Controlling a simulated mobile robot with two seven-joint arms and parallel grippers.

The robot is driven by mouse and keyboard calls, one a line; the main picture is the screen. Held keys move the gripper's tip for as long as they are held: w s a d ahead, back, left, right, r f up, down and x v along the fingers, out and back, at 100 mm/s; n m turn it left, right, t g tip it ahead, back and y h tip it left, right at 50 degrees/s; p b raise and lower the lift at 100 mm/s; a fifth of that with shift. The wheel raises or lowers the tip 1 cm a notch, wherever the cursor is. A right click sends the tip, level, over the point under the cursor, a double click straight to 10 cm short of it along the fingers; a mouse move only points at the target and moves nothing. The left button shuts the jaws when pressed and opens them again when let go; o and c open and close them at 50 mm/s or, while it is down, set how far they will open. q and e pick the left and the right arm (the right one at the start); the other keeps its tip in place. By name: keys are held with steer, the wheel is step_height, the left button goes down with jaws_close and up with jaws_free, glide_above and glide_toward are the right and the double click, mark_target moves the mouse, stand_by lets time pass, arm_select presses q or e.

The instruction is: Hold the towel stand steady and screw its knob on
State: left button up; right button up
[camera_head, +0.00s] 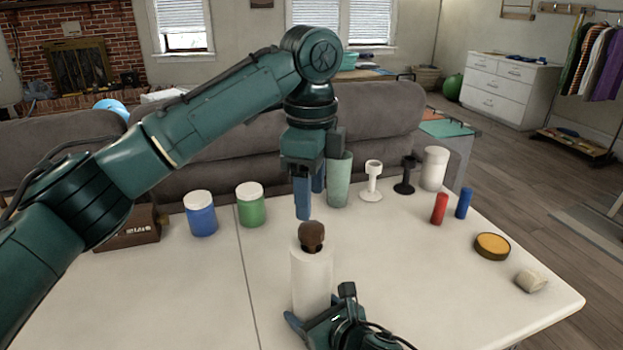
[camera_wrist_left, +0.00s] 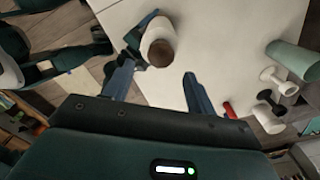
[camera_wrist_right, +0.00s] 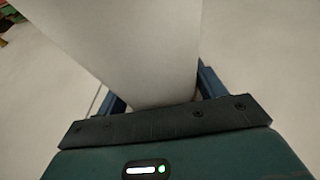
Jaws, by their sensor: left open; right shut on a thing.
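The towel stand (camera_head: 312,285) is a tall white roll standing upright near the table's front. Its brown knob (camera_head: 312,233) sits on top, with a dark part beneath it; whether it is threaded on cannot be told. My left gripper (camera_head: 311,194) is open and empty, pointing down just above the knob. My right gripper (camera_head: 316,318) is shut on the lower part of the stand. The white roll (camera_wrist_right: 135,50) fills the middle of the right wrist view, hiding much of the fingers.
A blue jar (camera_head: 202,219) and a green jar (camera_head: 250,210) stand left.

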mark_target(312, 226)
arm_select(q)
steer(key=n, duration=0.6)
steer(key=shift+r+n, duration=0.25)
steer(key=shift+n, duration=0.15)
steer(key=n, duration=0.4)
steer(key=shift+r, duration=0.15)
steer(key=n, duration=0.4)
steer(key=shift+r, duration=0.1)
steer(key=n, duration=0.5)
steer(key=shift+r+n, duration=0.15)
steer(key=shift+n, duration=0.15)
steer(key=shift+f, duration=4)
steer(key=shift+c, duration=0.6)
